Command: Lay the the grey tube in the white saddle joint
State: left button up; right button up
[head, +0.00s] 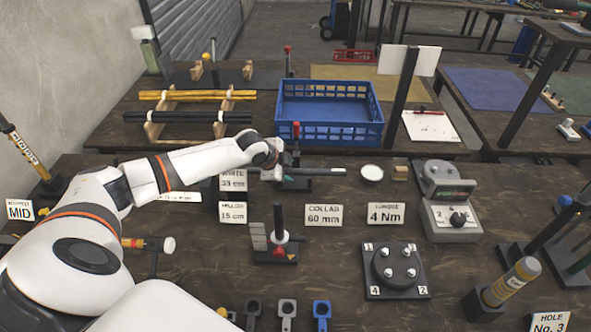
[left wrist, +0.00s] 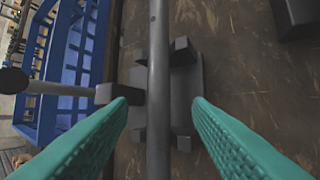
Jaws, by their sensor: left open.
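The grey tube (head: 325,171) lies at mid table in the head view, its left part hidden by my left gripper (head: 273,168). In the left wrist view the grey tube (left wrist: 158,70) runs lengthwise between the teal fingers of my left gripper (left wrist: 162,108). The fingers are open, with a gap on each side of the tube. The tube rests on a dark cradle (left wrist: 184,95) with upright blocks. Three ring-ended pieces stand at the front edge; the middle, palest one (head: 287,309) may be the white saddle joint. My right gripper is not in view.
A blue crate (head: 330,138) stands behind the tube, and a rack with yellow and black rods (head: 195,97) is behind left. A round-topped block (head: 397,270) and a grey device (head: 447,212) are to the right.

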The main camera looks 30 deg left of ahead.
pick_arm(q)
jog(key=shift+x, duration=1)
jog(key=shift+r, duration=0.1)
grip_shut()
